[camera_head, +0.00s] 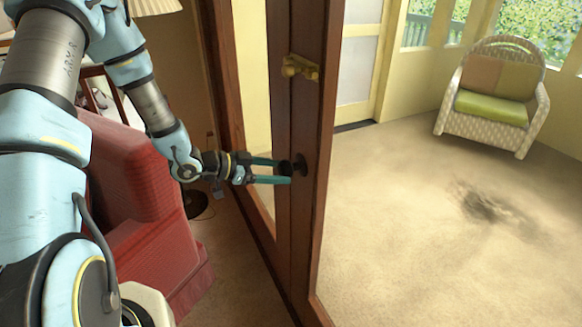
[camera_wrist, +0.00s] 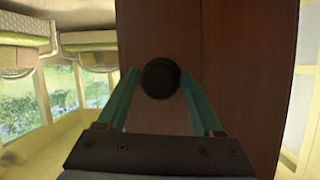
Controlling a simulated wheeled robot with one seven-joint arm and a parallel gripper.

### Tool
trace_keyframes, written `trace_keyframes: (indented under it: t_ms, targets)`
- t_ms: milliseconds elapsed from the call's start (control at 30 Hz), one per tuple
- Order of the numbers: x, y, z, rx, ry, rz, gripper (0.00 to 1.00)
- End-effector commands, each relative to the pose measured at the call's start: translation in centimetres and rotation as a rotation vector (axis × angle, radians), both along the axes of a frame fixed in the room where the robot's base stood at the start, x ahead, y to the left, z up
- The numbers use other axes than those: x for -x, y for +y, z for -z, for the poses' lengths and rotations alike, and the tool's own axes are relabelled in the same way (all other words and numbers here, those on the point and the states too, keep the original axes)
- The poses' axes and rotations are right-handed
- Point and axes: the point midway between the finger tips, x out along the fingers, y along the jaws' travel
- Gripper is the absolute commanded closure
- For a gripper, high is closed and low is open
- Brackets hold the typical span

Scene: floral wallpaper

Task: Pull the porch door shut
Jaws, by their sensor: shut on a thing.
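The porch door shows as a dark brown wooden door edge and frame (camera_head: 308,120) in the middle of the head view, and its wood (camera_wrist: 245,70) fills the centre of the wrist view. A dark round knob (camera_head: 299,165) sits on it, below a brass fitting (camera_head: 300,67). My gripper (camera_head: 287,170) reaches the knob from the left. In the wrist view its teal fingers lie on either side of the knob (camera_wrist: 160,78) and are shut on it. The exact contact of the fingertips is partly hidden by the knob.
A red armchair (camera_head: 150,190) stands left of the door, close under my arm. A lamp base (camera_head: 196,204) is on the floor behind it. Right of the door, a wicker chair (camera_head: 490,100) stands far back, and the carpet between is open, with a dark stain (camera_head: 492,207).

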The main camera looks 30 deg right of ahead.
Motion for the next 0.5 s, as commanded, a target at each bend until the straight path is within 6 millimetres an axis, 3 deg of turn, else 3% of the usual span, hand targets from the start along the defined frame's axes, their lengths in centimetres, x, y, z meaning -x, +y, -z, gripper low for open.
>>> trace_keyframes:
  t_ms: [233,267,500]
  targets:
    - [0.69,0.3,0.41,-0.011,0.009,0.012,1.0]
    - [0.7,0.29,0.42,-0.011,0.009,0.012,0.3]
    - [0.61,0.1,0.28,-0.007,0.009,0.01,0.04]
